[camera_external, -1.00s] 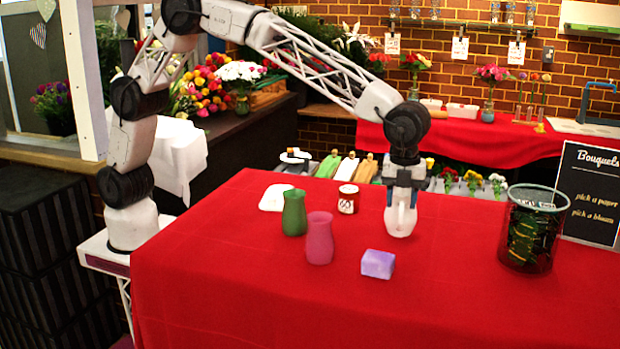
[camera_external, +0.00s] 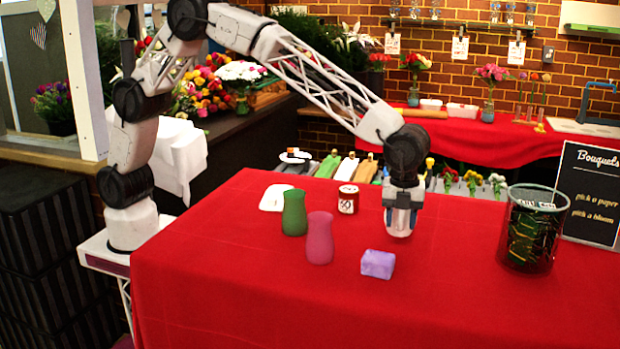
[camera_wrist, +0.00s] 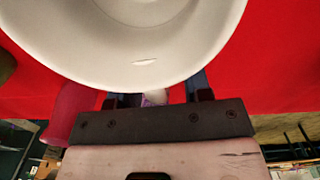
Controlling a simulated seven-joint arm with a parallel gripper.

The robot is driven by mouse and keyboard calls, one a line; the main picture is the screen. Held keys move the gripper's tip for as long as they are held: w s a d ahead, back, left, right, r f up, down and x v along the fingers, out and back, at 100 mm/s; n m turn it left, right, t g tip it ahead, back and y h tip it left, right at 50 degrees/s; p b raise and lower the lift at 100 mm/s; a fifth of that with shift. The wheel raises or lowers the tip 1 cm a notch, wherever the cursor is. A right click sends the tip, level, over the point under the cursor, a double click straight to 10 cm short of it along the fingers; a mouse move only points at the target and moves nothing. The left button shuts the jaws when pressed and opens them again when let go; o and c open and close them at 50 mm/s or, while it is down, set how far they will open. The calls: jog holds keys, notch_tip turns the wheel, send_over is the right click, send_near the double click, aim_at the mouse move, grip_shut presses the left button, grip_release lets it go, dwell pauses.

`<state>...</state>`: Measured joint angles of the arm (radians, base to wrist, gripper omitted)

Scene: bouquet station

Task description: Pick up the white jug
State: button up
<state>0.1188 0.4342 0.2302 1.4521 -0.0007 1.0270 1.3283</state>
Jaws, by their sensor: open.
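The white jug (camera_external: 399,226) stands on the red table, mostly hidden by my gripper (camera_external: 402,207) in the external view; only its lower part shows. My gripper points straight down over it, with its blue-tipped fingers on either side of the jug's upper part. In the wrist view the white jug (camera_wrist: 140,50) fills the top middle as a large pale rounded shape, close to the fingers. My gripper (camera_wrist: 158,92) shows there as two dark fingers set apart, partly behind the jug. It is open, and I cannot tell whether either finger touches the jug.
A pink vase (camera_external: 319,240) and a green vase (camera_external: 294,213) stand to the left. A red-and-white can (camera_external: 348,199) is left of my gripper; a purple block (camera_external: 377,264) lies in front. A dark mesh bin (camera_external: 531,230) stands at right. The red table (camera_external: 450,310) is clear in front.

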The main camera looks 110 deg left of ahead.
grip_shut()
dwell(0.3)
jog(key=shift+r, duration=0.35)
dwell(0.5)
jog(key=shift+r, duration=1.3)
jog(key=shift+a+r, duration=0.1)
jog(key=shift+r, duration=0.1)
jog(key=a, duration=1.7)
jog(key=shift+a, duration=0.25)
jog(key=shift+a, duration=0.15)
dwell(0.8)
